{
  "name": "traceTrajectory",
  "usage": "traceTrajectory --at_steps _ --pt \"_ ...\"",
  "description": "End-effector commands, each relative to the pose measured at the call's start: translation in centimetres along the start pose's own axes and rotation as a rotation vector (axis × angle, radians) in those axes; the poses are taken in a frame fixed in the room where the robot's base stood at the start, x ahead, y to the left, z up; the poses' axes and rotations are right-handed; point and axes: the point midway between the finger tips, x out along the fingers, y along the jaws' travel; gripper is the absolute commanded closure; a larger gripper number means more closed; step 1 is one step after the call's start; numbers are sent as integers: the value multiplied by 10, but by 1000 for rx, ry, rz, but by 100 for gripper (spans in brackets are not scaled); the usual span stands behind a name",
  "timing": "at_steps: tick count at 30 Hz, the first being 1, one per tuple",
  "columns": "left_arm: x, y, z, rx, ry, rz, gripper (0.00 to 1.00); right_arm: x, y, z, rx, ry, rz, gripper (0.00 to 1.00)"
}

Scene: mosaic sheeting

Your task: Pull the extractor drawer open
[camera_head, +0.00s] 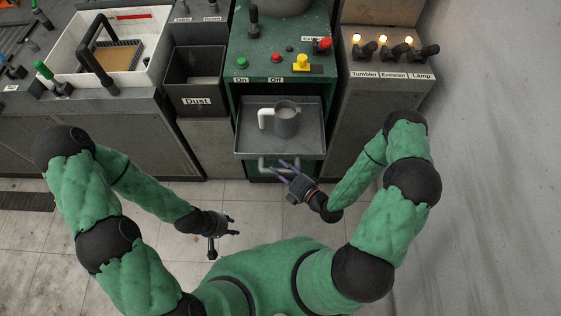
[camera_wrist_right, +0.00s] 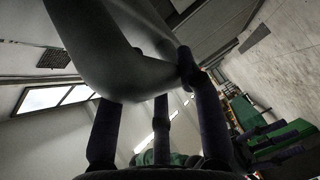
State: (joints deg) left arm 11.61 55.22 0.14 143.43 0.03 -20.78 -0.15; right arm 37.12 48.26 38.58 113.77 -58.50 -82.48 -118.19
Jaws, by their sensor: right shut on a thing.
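The extractor drawer (camera_head: 250,143) is a grey metal tray in the front of the green machine; it stands out toward me. A grey mug with a white handle (camera_head: 286,122) sits upright on it. Below the tray's front edge is a light bar handle (camera_head: 262,165). My right gripper (camera_head: 284,167) is at the right part of this handle, its purple-grey fingers shut on it. In the right wrist view, a large grey curved bar (camera_wrist_right: 105,50) lies between the dark fingers. My left gripper (camera_head: 224,234) hangs apart, low over the floor; its finger gap is unclear.
A grey bin labelled Dust (camera_head: 195,85) stands left of the machine. The green panel (camera_head: 268,70) carries coloured buttons and a lever. A cabinet with lit switches (camera_head: 385,85) stands at right. The tiled floor (camera_head: 200,200) before the machine is clear.

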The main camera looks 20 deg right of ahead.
Motion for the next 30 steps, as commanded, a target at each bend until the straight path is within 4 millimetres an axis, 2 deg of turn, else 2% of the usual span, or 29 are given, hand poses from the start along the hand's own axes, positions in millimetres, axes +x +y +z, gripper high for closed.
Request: traceTrajectory --at_steps 12,13,14,24,30 --pt "0 0 0 0 0 0 60 -2 -2 -1 -4 -3 -4 100" --pt "0 0 0 0 0 0 60 -2 -2 -1 -5 -3 -4 58" --pt "0 0 0 0 0 0 60 -2 -2 -1 -5 -3 -4 52" --pt "0 0 0 0 0 0 60 -3 -1 -1 -2 -1 -2 52" --pt "0 0 0 0 0 0 60 -17 -1 0 0 -5 -3 52"
